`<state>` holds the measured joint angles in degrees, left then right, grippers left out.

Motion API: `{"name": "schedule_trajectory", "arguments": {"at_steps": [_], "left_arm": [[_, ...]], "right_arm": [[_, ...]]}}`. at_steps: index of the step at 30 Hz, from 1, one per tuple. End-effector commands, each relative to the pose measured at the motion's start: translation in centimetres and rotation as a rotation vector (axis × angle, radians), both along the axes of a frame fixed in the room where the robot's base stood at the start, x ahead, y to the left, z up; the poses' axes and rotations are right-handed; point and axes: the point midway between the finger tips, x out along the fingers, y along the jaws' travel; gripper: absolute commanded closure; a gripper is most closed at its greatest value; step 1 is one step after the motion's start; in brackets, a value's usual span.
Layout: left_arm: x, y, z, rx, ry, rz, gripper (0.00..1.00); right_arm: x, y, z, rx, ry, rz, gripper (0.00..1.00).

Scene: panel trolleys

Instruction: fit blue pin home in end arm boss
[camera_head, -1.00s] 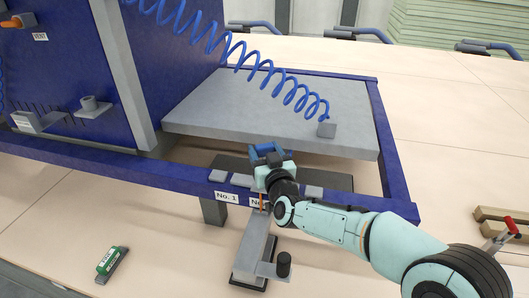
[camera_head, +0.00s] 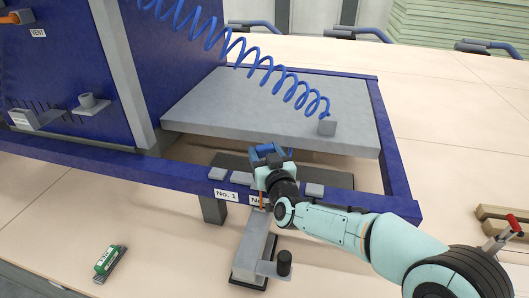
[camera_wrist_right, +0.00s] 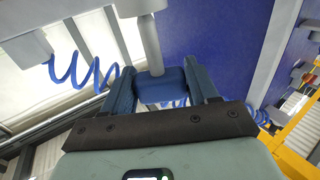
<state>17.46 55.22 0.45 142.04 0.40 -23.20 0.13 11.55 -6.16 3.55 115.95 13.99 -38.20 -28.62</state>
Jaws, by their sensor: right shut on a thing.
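My right gripper (camera_head: 268,152) reaches over the near blue rail of the trolley and is shut. In the right wrist view its two dark blue fingers (camera_wrist_right: 160,78) close on the blue head of the pin (camera_wrist_right: 158,88). A grey shaft (camera_wrist_right: 151,45) stands up from this head, towards a wider pale grey round part (camera_wrist_right: 138,7) at the top edge, which may be the boss. I cannot tell whether the shaft is inside it. In the head view the pin is hard to tell from the fingers. My left gripper is not in view.
A grey slab (camera_head: 270,105) lies inside the blue frame (camera_head: 180,178), with a coiled blue hose (camera_head: 265,67) above. A grey bracket (camera_head: 252,248) with a black knob (camera_head: 284,262) stands below my wrist.

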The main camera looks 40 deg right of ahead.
Motion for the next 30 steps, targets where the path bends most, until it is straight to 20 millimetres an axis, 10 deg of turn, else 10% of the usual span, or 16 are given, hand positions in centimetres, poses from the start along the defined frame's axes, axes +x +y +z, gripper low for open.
{"name": "schedule_trajectory", "arguments": {"at_steps": [30], "left_arm": [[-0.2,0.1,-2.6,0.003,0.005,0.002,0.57]], "right_arm": [[0.0,0.0,-2.6,0.0,-0.001,0.0,0.75]]}}
